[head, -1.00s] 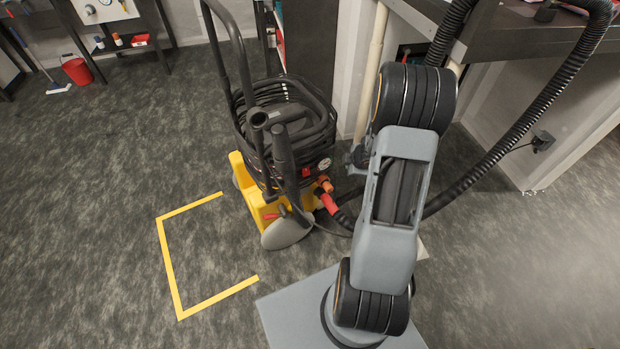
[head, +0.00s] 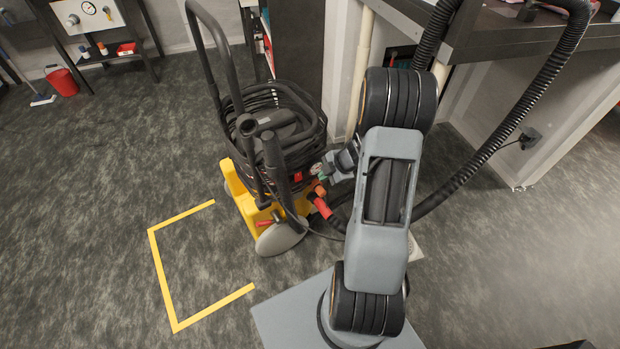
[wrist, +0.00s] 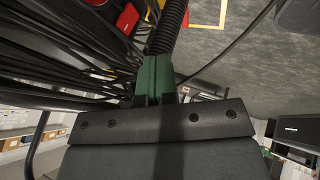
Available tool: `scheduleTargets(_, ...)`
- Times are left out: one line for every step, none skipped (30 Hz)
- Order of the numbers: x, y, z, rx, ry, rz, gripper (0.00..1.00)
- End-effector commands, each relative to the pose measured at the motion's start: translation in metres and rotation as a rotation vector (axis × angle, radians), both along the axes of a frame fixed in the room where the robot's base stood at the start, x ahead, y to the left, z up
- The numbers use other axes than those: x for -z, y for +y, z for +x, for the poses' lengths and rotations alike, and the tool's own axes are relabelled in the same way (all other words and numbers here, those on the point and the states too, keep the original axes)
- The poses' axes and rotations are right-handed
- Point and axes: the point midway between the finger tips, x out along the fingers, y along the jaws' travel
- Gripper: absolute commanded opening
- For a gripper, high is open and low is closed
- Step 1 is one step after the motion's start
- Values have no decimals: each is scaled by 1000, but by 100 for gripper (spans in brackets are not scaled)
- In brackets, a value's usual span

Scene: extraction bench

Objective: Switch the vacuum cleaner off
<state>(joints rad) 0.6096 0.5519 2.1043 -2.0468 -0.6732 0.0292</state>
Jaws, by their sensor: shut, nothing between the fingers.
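The vacuum cleaner (head: 273,135) is black with a yellow base and stands upright left of my arm, wound with black cable. A small red switch (head: 298,176) is on its side facing my arm; a red part that looks like this switch (wrist: 127,18) shows at the top of the wrist view. Whether the switch is on or off cannot be told. My gripper (head: 323,179) is just right of the switch, by the round gauge (head: 317,168). Its green fingers (wrist: 155,75) are shut and empty. Contact with the switch is not visible.
An orange-red hose connector (head: 321,202) sits just below my gripper. A thick black hose (head: 480,150) loops behind my arm to the bench (head: 500,35). Yellow floor tape (head: 160,270) marks open floor at left. A red bucket (head: 62,80) stands far left.

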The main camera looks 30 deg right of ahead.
Motion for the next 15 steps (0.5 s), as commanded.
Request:
scheduleTargets(6,2,1,-1,1,1,0)
scheduleTargets(9,3,3,-1,2,1,0)
scheduleTargets(14,5,5,-2,2,2,0)
scheduleTargets(18,7,6,-2,2,2,0)
scheduleTargets(22,9,8,-3,2,1,0)
scheduleTargets(29,12,11,-2,2,0,0)
scheduleTargets(34,14,14,-1,2,1,0)
scheduleTargets(39,16,16,-2,3,2,0)
scheduleTargets(45,19,19,-2,1,1,0)
scheduleTargets(50,21,22,-1,2,1,0)
scheduleTargets(55,24,24,-2,3,1,0)
scheduleTargets(62,27,27,-2,2,0,0)
scheduleTargets(66,29,30,-1,2,0,0)
scheduleTargets(70,31,32,-1,1,0,0)
scheduleTargets(76,34,35,-2,1,0,0)
